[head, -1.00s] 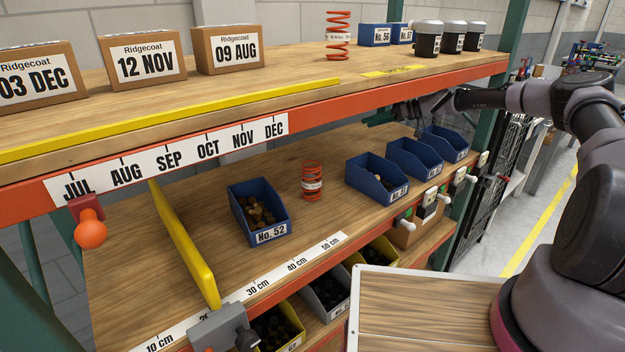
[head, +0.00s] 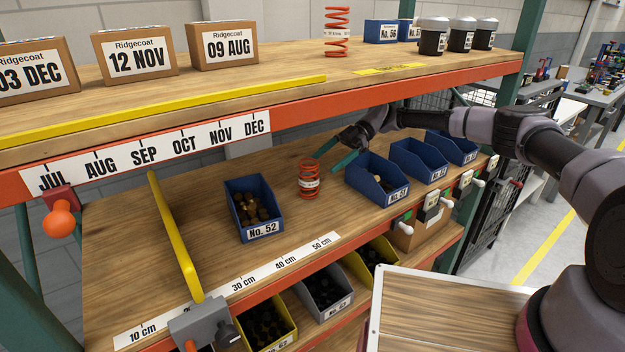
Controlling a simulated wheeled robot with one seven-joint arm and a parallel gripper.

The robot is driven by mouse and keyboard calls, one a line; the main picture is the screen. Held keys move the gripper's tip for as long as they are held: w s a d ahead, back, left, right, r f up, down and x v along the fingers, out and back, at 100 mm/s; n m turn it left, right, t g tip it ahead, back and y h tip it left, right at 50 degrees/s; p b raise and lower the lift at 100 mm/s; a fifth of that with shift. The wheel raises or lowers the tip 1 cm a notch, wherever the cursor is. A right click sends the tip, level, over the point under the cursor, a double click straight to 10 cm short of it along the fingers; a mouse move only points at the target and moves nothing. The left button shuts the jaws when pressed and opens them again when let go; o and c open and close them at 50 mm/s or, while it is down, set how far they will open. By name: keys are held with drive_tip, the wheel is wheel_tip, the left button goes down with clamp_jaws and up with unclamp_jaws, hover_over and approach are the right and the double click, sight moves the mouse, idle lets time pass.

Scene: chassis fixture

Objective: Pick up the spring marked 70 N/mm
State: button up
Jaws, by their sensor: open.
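One orange coil spring (head: 309,181) with a white label band stands upright on the lower shelf, right of the bin No. 52; its label is too small to read. Another orange spring (head: 337,34) with a white band stands upright on the upper shelf; its marking is also unreadable. My gripper (head: 328,157) reaches in under the upper shelf, with its green fingers spread apart and empty. It is just behind and above the lower spring, close to its top. I cannot tell whether a finger touches it.
Blue bin No. 52 (head: 252,208) stands left of the lower spring, and blue bin No. 51 (head: 376,178) close on its right. The upper shelf's orange beam (head: 330,107) runs above. A yellow bar (head: 176,238) lies further left. The shelf in front of the spring is clear.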

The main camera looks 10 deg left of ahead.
sight(309, 175)
drive_tip(key=x, duration=0.7)
drive_tip(key=shift+s+a+f, duration=0.1)
drive_tip(key=shift+s+a, duration=0.1)
drive_tip(key=shift+s, duration=0.05)
drive_tip(key=shift+c, duration=0.3)
clamp_jaws()
